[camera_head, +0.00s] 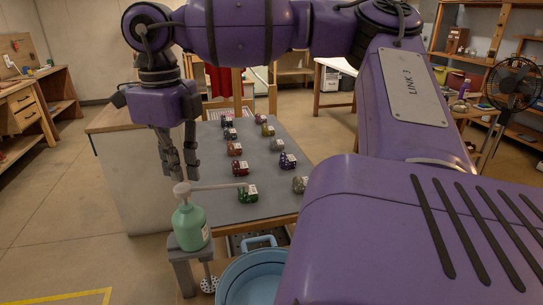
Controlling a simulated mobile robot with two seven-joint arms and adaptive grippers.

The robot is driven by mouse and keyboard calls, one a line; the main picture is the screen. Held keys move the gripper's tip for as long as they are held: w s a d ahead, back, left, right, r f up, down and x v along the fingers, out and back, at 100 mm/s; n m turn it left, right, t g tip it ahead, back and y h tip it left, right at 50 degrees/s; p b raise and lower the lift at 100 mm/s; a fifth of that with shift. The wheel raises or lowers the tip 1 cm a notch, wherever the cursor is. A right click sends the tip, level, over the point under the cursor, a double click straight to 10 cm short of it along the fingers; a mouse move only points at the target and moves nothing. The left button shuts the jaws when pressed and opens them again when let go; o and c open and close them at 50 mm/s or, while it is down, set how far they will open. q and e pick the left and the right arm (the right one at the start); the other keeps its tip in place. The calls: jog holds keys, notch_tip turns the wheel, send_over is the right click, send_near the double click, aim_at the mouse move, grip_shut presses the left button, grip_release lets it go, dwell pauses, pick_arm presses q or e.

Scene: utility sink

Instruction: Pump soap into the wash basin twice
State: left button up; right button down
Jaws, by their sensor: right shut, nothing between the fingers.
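The green soap bottle (189,228) stands upright on a small grey stand at the lower left of centre. Its white pump head (181,189) has a long thin spout pointing right. The blue wash basin (252,280) is below and to the right of the bottle, partly hidden by my purple arm. My right gripper (180,176) points down, with its fingertips at the pump head in the picture. It is shut with nothing held. I cannot tell whether it touches the pump or is behind it. My left gripper is not in view.
A grey-topped table (219,172) behind the bottle carries several small toy-like items with tags. A slotted spoon (209,284) hangs beside the basin. A black fan (513,85) stands at the far right. Open floor lies to the left.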

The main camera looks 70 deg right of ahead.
aim_at(182, 187)
jog(key=shift+f, duration=1.55)
jog(key=shift+r, duration=1.7)
jog(key=shift+f, duration=0.1)
jog(key=shift+f, duration=1.65)
jog(key=shift+r, duration=1.75)
